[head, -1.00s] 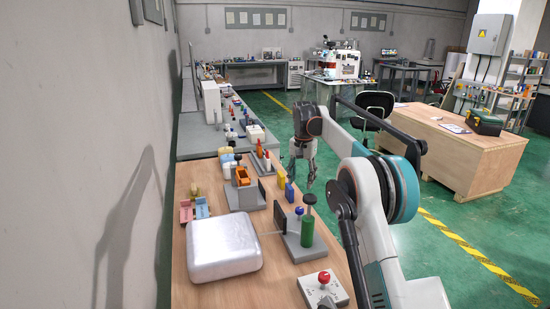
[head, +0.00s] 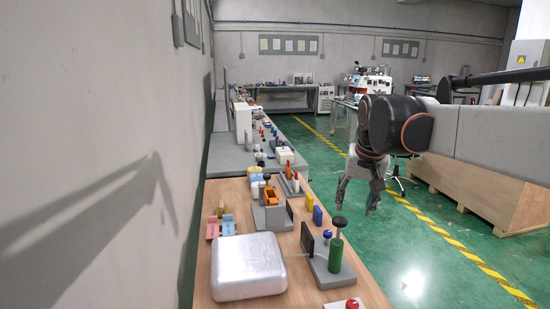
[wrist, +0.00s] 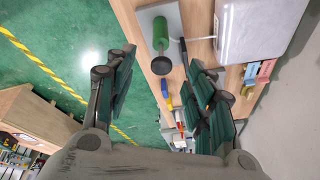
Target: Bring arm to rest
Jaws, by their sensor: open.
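My gripper (head: 358,198) hangs pointing down at the right of the wooden bench (head: 350,278), in the air over the green floor. In the wrist view its two dark fingers (wrist: 160,95) are wide apart with nothing between them touching either one. My arm reaches in from the right edge of the head view. A green cylinder with a dark knob (head: 335,254) stands on a grey base near the bench's right side; it also shows in the wrist view (wrist: 160,35), beyond the fingers.
A silver box (head: 248,265) lies at the bench's front left. An orange part in a grey holder (head: 271,196), blue and yellow blocks (head: 313,212) and a red button (head: 351,304) are on the bench. A wooden crate (head: 480,195) stands at right. The aisle floor between is clear.

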